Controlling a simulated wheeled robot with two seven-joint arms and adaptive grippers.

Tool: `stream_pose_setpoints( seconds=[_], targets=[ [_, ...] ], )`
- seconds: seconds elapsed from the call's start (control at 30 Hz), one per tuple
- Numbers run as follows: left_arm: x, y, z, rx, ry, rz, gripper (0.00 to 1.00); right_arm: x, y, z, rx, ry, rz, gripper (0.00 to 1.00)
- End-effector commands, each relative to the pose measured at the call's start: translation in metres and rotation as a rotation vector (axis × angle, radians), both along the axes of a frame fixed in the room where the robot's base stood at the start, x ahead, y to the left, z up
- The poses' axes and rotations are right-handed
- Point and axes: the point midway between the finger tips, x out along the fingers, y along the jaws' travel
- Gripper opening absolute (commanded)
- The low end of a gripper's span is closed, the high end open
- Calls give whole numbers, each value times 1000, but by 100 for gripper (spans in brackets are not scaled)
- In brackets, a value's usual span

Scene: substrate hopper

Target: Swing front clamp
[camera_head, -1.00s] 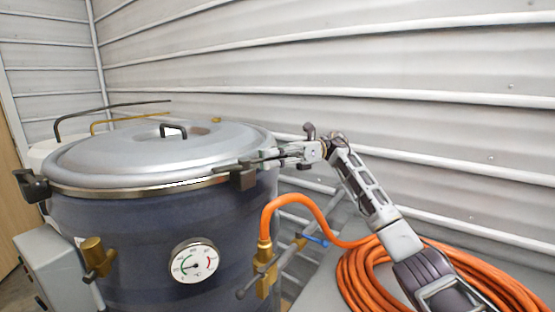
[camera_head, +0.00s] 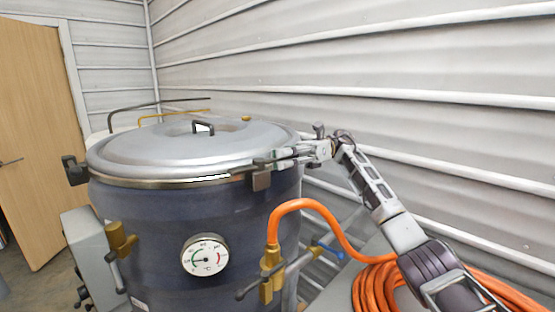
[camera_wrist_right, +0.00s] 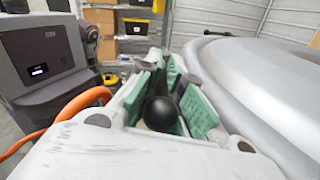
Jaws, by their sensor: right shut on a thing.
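A large dark blue hopper vessel (camera_head: 150,220) stands at the left of the head view under a round grey metal lid (camera_head: 165,147). A dark clamp (camera_head: 262,180) sits on the lid's rim at the front right. My right gripper (camera_head: 277,158) is at this clamp, reaching in from the right. In the right wrist view, its green-padded fingers (camera_wrist_right: 170,100) are shut around a black ball knob (camera_wrist_right: 161,114), the clamp's handle end. The rest of the handle is hidden. Another dark clamp (camera_head: 74,170) stands out from the rim at the left. My left gripper is not in view.
An orange hose (camera_head: 315,207) runs from a brass valve (camera_head: 271,272) below the clamp to a coil at the lower right. A dial gauge (camera_head: 204,256) is on the vessel's front. A corrugated wall (camera_head: 400,70) stands close behind.

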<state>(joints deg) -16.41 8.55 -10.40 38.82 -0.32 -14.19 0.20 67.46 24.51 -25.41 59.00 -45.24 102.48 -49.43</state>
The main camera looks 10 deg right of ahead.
Motion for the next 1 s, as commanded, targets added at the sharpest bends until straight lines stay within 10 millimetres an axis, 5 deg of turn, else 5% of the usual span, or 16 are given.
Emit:
stream_pose_setpoints(
  seconds=[0.33, 0.67, 0.7, 0.8, 1.0],
  targets=[
    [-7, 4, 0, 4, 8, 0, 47, -1, -13, 4, 7, -4, 15, 0],
    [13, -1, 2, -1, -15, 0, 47, -2, -13, 5, 10, -5, 18, 0],
    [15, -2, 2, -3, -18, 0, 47, -2, -13, 5, 10, -4, 19, 13],
    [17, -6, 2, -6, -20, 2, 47, -2, -13, 5, 10, -4, 19, 26],
    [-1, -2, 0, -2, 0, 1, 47, -2, -13, 6, 10, -6, 17, 34]
  ],
)
